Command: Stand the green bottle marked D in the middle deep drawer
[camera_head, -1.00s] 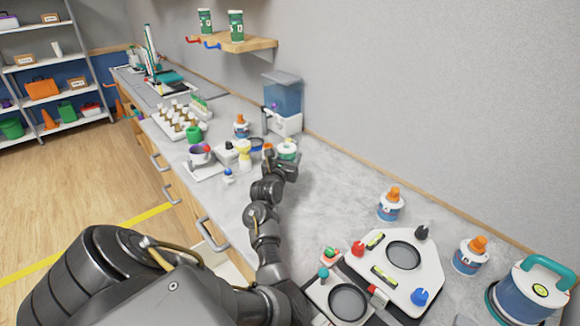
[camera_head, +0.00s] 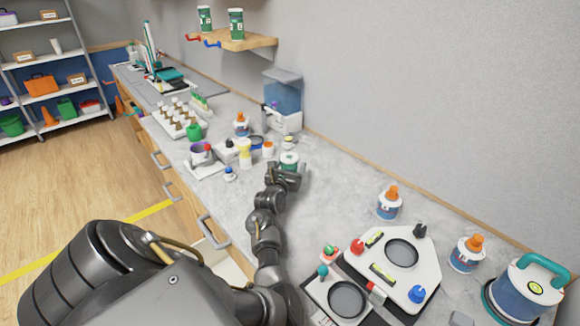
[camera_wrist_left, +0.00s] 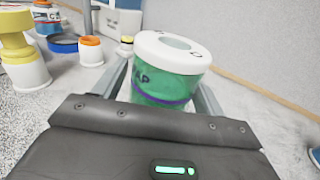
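A green bottle with a white lid (camera_head: 289,158) is between the fingers of my left gripper (camera_head: 287,172), over the bench. In the left wrist view the green bottle (camera_wrist_left: 165,84) is upright, with a purple band and part of a dark marking; I cannot read a D on it. The left gripper's fingers (camera_wrist_left: 163,100) are on either side of it. Two other green bottles (camera_head: 236,24) stand on the wall shelf. Below the bench front, handles (camera_head: 213,232) show, and a pale open drawer (camera_head: 232,268) is partly hidden by my arm. My right gripper is out of view.
Near the gripper stand a yellow-and-white bottle (camera_head: 245,152), an orange-capped item (camera_head: 268,149) and a blue dispenser (camera_head: 283,100). A white tray with dark wells (camera_head: 418,268) and orange-capped jars (camera_head: 389,204) lie front right. The bench middle (camera_head: 335,190) is clear.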

